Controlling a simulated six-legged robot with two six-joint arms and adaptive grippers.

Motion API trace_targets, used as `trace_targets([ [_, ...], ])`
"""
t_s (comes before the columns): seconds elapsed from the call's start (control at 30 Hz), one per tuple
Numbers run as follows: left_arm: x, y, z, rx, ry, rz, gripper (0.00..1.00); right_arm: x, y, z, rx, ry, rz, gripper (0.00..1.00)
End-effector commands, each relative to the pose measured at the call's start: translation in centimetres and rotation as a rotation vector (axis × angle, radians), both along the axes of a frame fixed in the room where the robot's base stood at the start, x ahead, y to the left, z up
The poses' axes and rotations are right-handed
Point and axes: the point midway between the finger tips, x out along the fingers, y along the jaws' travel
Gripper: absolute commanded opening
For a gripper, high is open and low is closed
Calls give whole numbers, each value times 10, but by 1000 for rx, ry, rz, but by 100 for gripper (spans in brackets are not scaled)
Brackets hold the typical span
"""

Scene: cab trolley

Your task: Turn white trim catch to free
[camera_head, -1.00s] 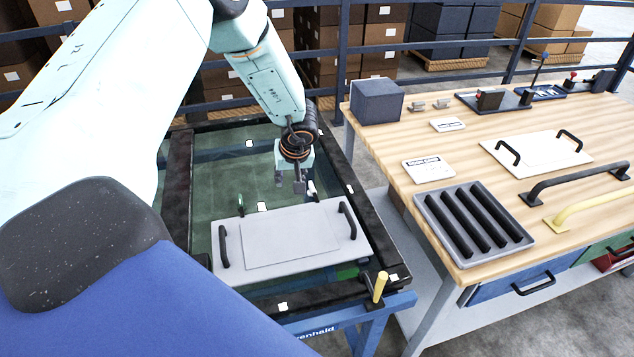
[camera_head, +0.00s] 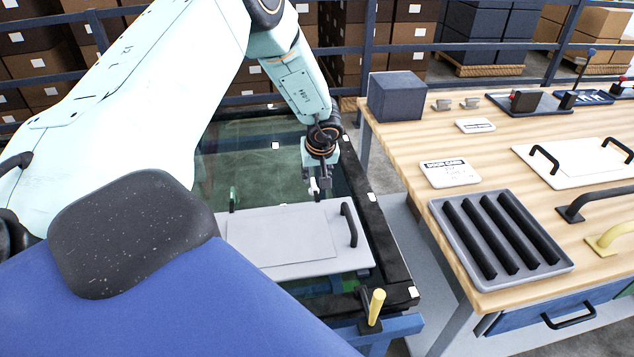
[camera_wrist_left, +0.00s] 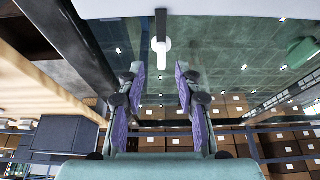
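The white trim catch (camera_head: 314,186) is a small upright piece by the far edge of the grey panel (camera_head: 345,258), partly covered by my gripper in the head view. In the left wrist view the catch (camera_wrist_left: 161,48) shows as a white rounded end on a dark bar, centred just beyond the fingertips. My left gripper (camera_wrist_left: 161,75) is open, its purple-padded fingers apart with nothing between them. In the head view the left gripper (camera_head: 319,180) points down at the catch; I cannot tell whether they touch. My right gripper is not in view.
A green catch (camera_head: 232,198) stands to the left by the panel. The dark frame (camera_head: 392,262) surrounds the glass, with a yellow lever (camera_head: 376,306) at its near corner. A wooden workbench (camera_head: 400,130) stands on the right with a dark box (camera_head: 396,96) and a ribbed tray (camera_head: 440,212).

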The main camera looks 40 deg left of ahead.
Motion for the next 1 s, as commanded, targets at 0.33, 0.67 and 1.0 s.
trace_targets([
  [0.33, 10, 14, -40, 1, 2, 0, 34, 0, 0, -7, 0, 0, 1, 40],
  [0.67, 14, 15, -42, 0, 0, 0, 34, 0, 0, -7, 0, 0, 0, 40],
  [1.0, 15, 15, -42, 1, 1, 0, 5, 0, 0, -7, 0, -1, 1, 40],
])
